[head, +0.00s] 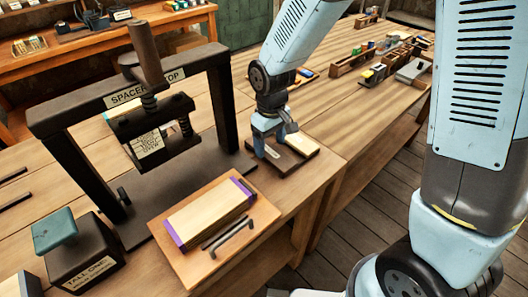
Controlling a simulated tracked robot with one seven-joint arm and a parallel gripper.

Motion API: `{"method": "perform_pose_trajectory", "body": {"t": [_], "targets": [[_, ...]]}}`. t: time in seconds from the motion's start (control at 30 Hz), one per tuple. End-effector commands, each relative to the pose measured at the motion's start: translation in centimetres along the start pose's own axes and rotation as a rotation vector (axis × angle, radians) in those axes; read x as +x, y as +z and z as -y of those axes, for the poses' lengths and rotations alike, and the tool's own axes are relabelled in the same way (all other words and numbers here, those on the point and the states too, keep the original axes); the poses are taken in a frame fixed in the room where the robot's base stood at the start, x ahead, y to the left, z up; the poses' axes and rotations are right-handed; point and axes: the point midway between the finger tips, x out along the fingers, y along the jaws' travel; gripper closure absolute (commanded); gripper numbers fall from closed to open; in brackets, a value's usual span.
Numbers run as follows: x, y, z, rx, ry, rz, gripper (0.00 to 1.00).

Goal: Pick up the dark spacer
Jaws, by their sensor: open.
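A dark brown block, which looks like the dark spacer (287,161), lies flat beside a pale wooden strip (303,144) on the bench, right of the press. A small pale label shows on its left part. My gripper (272,150) points down at the dark block with its jaws open. One finger is at the block's left side and the other stands near its far right side. The fingers hide part of the block, and I cannot tell whether they touch it.
A black press (70,150) with a "SPACER STOP" sign stands left of my gripper. In front of it, a wooden tray (190,270) holds a pale block with purple ends and dark bars. A dark "TALL ONLY" block (88,262) with a teal top stands at lower left.

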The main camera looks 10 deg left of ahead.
Motion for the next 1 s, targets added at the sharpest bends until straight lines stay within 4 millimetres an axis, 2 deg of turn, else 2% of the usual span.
{"method": "perform_pose_trajectory", "body": {"t": [0.2,0.43,0.9,1.0], "targets": [[1.8,0.0,0.1,-0.001,0.0,0.0,0.28],[1.8,0.0,0.1,-0.001,0.0,0.0,0.28],[1.8,0.0,0.1,-0.002,0.001,-0.001,0.72],[1.8,0.0,0.1,-0.002,0.001,-0.001,0.74]]}}
